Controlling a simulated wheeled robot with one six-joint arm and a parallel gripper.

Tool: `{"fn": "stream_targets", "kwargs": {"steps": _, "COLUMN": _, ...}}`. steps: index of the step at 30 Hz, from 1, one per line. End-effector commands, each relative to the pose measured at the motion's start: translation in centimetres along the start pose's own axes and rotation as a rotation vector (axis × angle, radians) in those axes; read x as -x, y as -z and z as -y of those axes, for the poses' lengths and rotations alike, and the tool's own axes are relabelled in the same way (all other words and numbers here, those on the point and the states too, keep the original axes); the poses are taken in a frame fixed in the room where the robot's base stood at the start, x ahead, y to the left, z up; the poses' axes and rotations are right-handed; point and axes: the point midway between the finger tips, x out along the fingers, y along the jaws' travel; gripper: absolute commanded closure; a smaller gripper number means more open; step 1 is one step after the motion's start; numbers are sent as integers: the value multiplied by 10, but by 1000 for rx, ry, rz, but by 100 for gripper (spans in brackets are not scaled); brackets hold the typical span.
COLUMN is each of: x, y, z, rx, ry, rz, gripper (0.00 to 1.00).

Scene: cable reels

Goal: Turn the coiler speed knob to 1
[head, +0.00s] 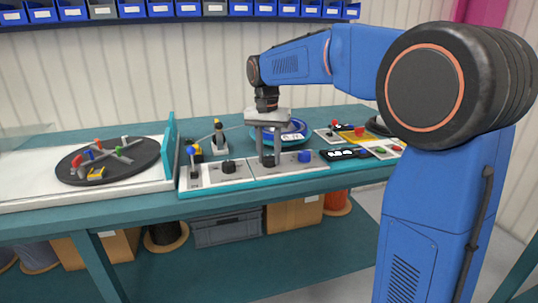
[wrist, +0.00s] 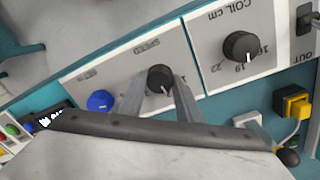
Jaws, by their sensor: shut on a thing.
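The coiler speed knob (wrist: 160,77) is a dark round knob on a light panel marked SPEED. In the wrist view its white pointer line points down and slightly right; the scale around it is mostly hidden by my fingers, with only a small mark beside the right finger. My gripper (wrist: 160,84) points down at the panel, its two grey fingers on either side of the knob and shut on it. In the head view my gripper (head: 268,152) stands over the same panel, and the knob is mostly hidden between the fingers.
A COIL cm knob (wrist: 241,46) sits beside it, pointing near 19. A blue knob (head: 304,156) is on the other side. A blue reel (head: 292,131) lies behind my gripper; a dark turntable (head: 108,160) is left.

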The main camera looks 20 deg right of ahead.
Motion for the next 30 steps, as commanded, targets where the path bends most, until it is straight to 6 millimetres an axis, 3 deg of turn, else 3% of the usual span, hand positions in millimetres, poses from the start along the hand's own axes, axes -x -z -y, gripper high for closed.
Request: {"fn": "stream_targets", "kwargs": {"steps": 30, "x": 0, "y": -2, "z": 0, "rx": 839, "ry": 0, "rz": -32, "gripper": 91}}
